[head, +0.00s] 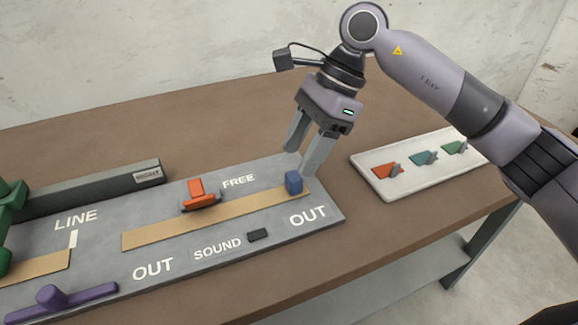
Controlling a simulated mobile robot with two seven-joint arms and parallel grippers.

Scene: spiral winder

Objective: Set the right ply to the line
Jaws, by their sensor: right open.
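A grey board (325,213) lies on the brown table. On its right half a long tan strip (200,221), which looks like the right ply, runs along the board, with a blue block (293,183) at its right end near the word OUT. A white line mark (73,239) stands below the word LINE, left of this strip and apart from its left end. My right gripper (300,160) is open and empty, with its fingers pointing down just above and behind the blue block. I cannot tell whether a fingertip touches the block. My left gripper is out of view.
An orange clamp-like part (198,195) sits behind the strip beside FREE. Another tan strip (40,267), a purple handle (62,301) and a green part (10,220) are at the left. A white panel (370,178) with three coloured switches lies at the right.

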